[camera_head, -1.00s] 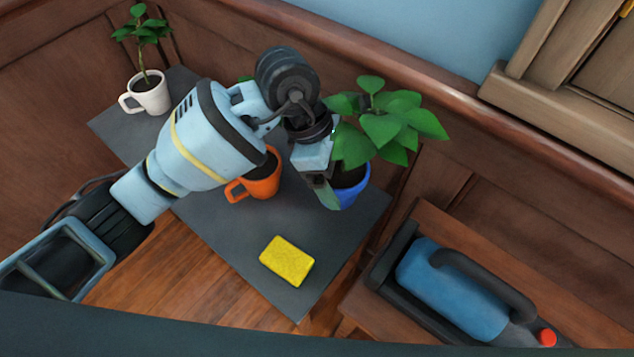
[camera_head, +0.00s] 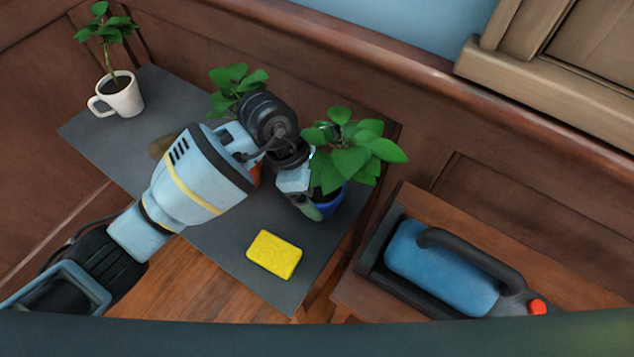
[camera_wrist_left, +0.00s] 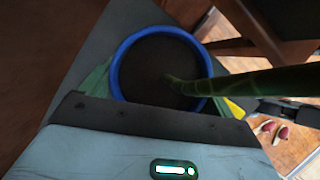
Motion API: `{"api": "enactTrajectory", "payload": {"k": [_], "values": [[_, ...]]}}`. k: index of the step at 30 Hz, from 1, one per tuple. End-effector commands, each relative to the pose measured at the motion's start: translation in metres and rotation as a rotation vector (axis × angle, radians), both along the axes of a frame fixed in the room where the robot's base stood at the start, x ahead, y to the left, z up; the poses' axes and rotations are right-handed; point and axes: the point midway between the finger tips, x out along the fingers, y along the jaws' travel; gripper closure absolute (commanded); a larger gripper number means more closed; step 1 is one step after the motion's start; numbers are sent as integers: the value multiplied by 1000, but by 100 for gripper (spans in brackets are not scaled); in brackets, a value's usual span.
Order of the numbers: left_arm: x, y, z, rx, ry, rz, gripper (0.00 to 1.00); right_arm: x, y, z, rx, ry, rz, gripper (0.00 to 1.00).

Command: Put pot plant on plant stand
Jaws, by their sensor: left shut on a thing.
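A leafy green plant (camera_head: 352,157) stands in a blue pot (camera_head: 335,204) over the right part of a dark grey tabletop (camera_head: 215,235). My left gripper (camera_head: 310,207) is shut on the blue pot at its left side. In the left wrist view the pot's round blue rim (camera_wrist_left: 116,62), dark soil and green stem show close up, with the pot between the fingers. The pot looks upright. Its base is partly hidden, so I cannot tell whether it touches the tabletop. I cannot tell which surface is the plant stand. My right gripper is out of view.
A white mug with a plant (camera_head: 121,98) stands at the tabletop's far left. Another plant (camera_head: 236,88) shows behind my arm. A yellow sponge (camera_head: 274,254) lies near the front. Panelled walls close the back.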

Motion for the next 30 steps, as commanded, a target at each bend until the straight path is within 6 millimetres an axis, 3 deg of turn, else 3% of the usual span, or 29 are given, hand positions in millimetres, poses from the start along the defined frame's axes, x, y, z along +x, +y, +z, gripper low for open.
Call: {"api": "enactTrajectory", "payload": {"k": [9, 10, 12, 22, 30], "values": [[1, -1, -1, -3, -3, -1, 55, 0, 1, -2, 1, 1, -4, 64], [0, 0, -1, -1, -1, 0, 8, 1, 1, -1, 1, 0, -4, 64], [0, 0, -1, -1, -1, 0, 0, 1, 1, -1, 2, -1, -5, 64], [1, 1, 5, -1, -3, 0, 0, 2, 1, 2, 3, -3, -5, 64], [4, 19, 48, -1, -5, 1, 0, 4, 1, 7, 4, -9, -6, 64]]}}
